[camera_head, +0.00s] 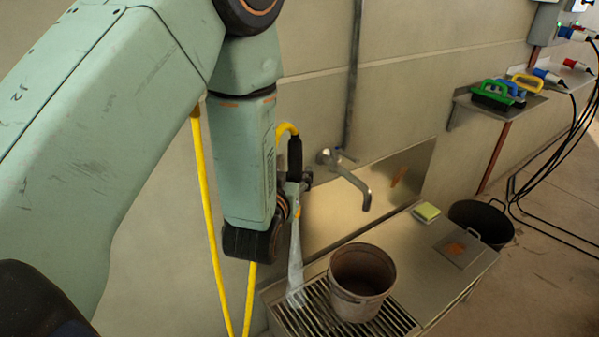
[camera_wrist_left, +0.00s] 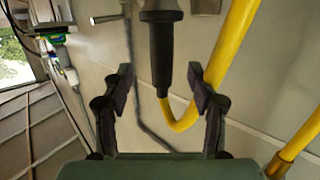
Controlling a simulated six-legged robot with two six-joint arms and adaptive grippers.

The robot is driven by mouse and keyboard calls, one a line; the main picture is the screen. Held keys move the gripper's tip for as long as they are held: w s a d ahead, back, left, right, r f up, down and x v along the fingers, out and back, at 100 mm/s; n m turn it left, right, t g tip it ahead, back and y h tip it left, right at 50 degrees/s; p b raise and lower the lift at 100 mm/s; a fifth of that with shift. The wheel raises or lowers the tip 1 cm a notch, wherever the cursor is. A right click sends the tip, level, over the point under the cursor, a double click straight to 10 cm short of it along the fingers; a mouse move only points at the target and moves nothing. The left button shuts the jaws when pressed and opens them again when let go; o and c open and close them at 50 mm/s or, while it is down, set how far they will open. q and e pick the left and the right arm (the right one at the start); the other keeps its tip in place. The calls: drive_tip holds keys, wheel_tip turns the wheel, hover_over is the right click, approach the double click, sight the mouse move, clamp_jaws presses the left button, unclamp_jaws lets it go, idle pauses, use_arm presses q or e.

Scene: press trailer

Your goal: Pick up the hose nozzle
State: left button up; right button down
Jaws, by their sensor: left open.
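The hose nozzle (camera_head: 295,156) hangs by the wall left of the tap, its black grip upright below a bend of yellow hose (camera_head: 287,128). In the left wrist view the black nozzle (camera_wrist_left: 161,45) comes down from the top edge, between the two fingers in the picture. My left gripper (camera_head: 303,181) is at the nozzle, partly hidden behind my own arm. In the wrist view my left gripper (camera_wrist_left: 163,84) is open, with a gap on each side of the nozzle; contact does not show. My right gripper is not in view.
A metal tap (camera_head: 352,180) sticks out of the wall right of the nozzle. Below stand a bucket (camera_head: 362,283) on a grate and a steel counter (camera_head: 440,285) with a sponge (camera_head: 426,212). A pale translucent streak (camera_head: 296,265) reaches down to the grate.

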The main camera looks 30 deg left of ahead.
sight(292, 159)
use_arm(q)
drive_tip(key=x, duration=0.4)
drive_tip(key=r+x, duration=0.1)
drive_tip(key=x, duration=0.1)
drive_tip(key=shift+a+b, duration=0.35)
drive_tip(key=shift+w+d+f, duration=0.1)
drive_tip(key=shift+w+f, duration=0.05)
drive_tip(key=shift+w, duration=0.6)
drive_tip(key=shift+s, duration=0.1)
drive_tip(key=shift+c, duration=1)
drive_tip(key=c, duration=0.5)
clamp_jaws()
